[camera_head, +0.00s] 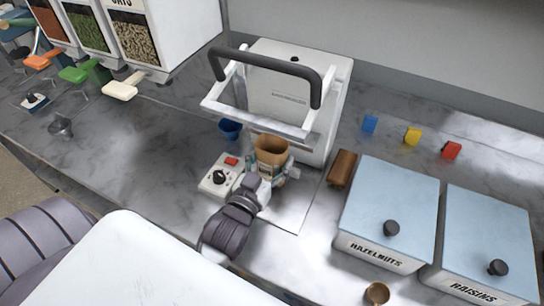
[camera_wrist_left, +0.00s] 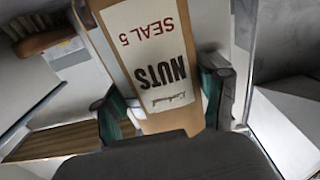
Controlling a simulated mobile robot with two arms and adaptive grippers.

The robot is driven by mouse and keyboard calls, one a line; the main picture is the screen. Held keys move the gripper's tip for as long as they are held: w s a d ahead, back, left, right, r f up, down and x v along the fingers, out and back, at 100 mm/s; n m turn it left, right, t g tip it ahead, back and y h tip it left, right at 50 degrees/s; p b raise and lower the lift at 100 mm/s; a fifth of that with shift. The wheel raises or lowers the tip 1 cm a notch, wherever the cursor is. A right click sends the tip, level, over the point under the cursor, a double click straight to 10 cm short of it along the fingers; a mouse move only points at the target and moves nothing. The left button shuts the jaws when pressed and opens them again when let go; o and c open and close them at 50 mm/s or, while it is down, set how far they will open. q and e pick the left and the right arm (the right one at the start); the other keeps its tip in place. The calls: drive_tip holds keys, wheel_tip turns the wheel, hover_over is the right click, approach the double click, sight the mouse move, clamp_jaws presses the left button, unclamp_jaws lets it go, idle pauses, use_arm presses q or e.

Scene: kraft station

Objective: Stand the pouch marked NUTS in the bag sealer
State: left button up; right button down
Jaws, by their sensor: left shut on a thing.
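The brown kraft pouch (camera_head: 271,150) is upright and open at the top, in front of the white bag sealer (camera_head: 290,100). In the left wrist view the pouch (camera_wrist_left: 160,60) shows a white label reading NUTS and SEAL 5. My left gripper (camera_head: 272,174) is shut on the pouch, with a finger on each side of it. The sealer's handle frame (camera_head: 262,75) is raised above and behind the pouch. Whether the pouch's base touches the plate in front of the sealer is hidden by my gripper. My right gripper is not in view.
A control box (camera_head: 218,176) with a black knob and red button sits left of the pouch. A blue cup (camera_head: 230,130) stands behind it. A brown brush (camera_head: 342,168) lies to the right, beside the HAZELNUTS bin (camera_head: 385,210) and RAISINS bin (camera_head: 487,240). Dispensers (camera_head: 130,35) stand back left.

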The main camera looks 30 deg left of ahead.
use_arm(q)
drive_tip(key=shift+w+f, duration=0.15)
drive_tip(key=shift+f, duration=0.25)
drive_tip(key=o, duration=1.2)
drive_tip(key=shift+c, duration=0.2)
